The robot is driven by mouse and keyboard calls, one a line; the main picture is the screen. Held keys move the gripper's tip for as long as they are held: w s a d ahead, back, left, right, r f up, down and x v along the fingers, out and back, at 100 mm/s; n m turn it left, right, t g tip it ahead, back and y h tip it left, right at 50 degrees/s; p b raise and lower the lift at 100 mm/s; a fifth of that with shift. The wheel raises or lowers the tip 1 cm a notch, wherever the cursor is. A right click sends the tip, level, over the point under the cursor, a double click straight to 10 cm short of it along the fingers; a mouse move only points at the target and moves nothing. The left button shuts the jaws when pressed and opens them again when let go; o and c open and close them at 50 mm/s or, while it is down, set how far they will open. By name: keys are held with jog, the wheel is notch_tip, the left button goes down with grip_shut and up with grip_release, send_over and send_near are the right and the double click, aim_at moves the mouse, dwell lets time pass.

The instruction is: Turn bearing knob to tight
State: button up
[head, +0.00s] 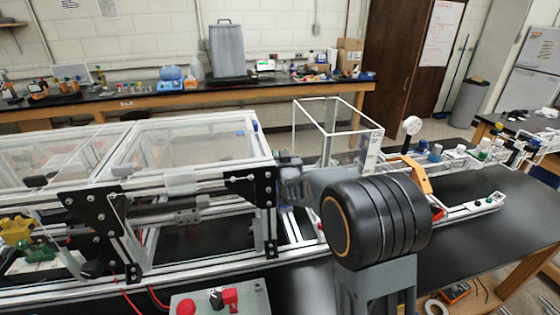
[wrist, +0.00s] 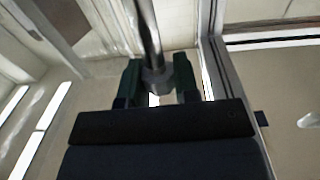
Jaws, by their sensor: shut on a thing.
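In the wrist view, my gripper (wrist: 156,82) has its two dark green fingers on either side of a small grey knob (wrist: 154,80). The fingers are closed on it. A shiny round metal rod (wrist: 147,35) runs from the knob toward the top of the picture. I take this grey piece to be the bearing knob; its markings and how far it is turned cannot be made out. In the head view, my arm hides the knob and the fingertips, beside the right end of the aluminium extrusion frame (head: 190,180).
Black corner plates (head: 100,213) stand close to my arm on the left. A control box (head: 255,299) with red buttons is at the front. An open-framed clear box (head: 330,120) stands behind my arm. The black table (head: 480,240) has free room at the right.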

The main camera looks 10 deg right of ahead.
jog(key=o, duration=0.9)
jog(key=shift+r, duration=0.5)
jog(key=r, duration=0.1)
jog(key=r+b, duration=0.1)
jog(key=shift+s+r, duration=0.3)
jog(key=shift+r, duration=0.1)
jog(key=s+r, duration=0.3)
jog(key=s, duration=0.1)
jog(key=s+r+b, duration=0.1)
jog(key=s+r, duration=0.2)
jog(key=s, duration=0.2)
jog(key=s+r+b, duration=0.1)
jog(key=s+r, duration=0.2)
jog(key=s, duration=0.1)
jog(key=shift+s+r, duration=0.1)
jog(key=shift+s, duration=0.15)
